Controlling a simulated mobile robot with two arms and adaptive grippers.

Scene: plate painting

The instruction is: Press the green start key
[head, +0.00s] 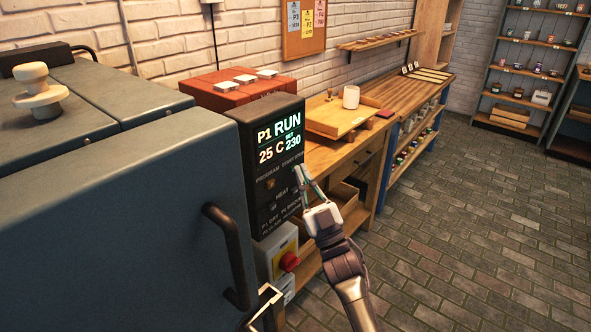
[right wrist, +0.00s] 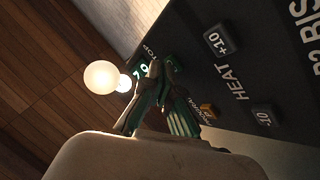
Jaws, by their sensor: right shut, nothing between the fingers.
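The dark control panel (head: 265,215) has a lit display (head: 280,138) reading "P1 RUN", "25 C" and "SET 230". Below it is a row labelled PROGRAM, START and STOP. My right gripper (head: 300,172) is shut and empty, with its tips at the right side of this row. In the right wrist view the shut fingertips (right wrist: 152,72) are close against the panel, near the STOP lettering. My left gripper is not in view.
The HEAT +10 key (right wrist: 222,40), the -10 key (right wrist: 264,117) and an orange key (right wrist: 208,110) are near the fingers. A red knob (head: 289,262) sits below the panel. The kiln door handle (head: 226,250) juts out at left. A wooden workbench (head: 330,160) stands behind; the floor at right is clear.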

